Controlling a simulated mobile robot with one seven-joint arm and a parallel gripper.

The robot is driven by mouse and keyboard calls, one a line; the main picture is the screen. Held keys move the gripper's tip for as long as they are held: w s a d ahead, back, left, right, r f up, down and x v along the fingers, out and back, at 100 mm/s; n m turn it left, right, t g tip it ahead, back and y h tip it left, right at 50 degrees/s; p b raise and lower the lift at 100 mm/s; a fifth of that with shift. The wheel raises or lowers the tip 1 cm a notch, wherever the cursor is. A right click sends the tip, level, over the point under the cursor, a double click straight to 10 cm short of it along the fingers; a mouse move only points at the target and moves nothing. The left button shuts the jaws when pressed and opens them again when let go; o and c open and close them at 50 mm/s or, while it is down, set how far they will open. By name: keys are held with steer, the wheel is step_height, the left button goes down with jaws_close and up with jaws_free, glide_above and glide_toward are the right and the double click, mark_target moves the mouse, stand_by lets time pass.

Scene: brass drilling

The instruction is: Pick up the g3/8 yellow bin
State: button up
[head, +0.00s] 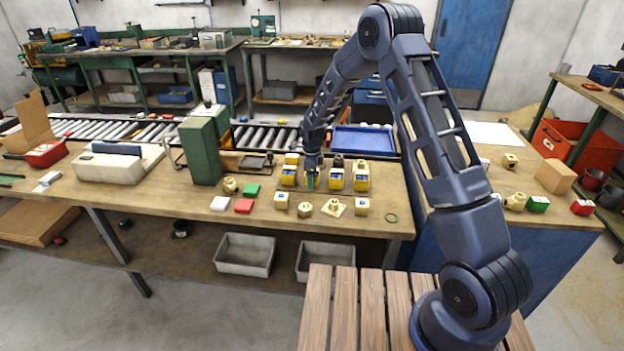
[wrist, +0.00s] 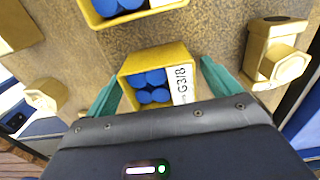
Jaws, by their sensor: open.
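The yellow bin labelled G3/8 (wrist: 126,72) is in the middle of the wrist view, with several blue round-ended pieces inside. My gripper (wrist: 161,70) is open, its two teal fingers on the bin's left and right sides. Gaps show beside the bin, and I cannot tell how far down the fingers reach. In the head view my gripper (head: 311,181) points down among the row of yellow bins on the bench. The label is too small there to tell which bin is the G3/8 one.
Another yellow bin (wrist: 160,9) lies beyond it in the wrist view. Brass fittings stand left (wrist: 45,96) and right (wrist: 277,52). In the head view, yellow bins (head: 336,180) and (head: 361,178) stand right of my gripper, and a blue tray (head: 362,141) lies behind.

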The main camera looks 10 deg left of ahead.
steer(key=c, duration=1.1)
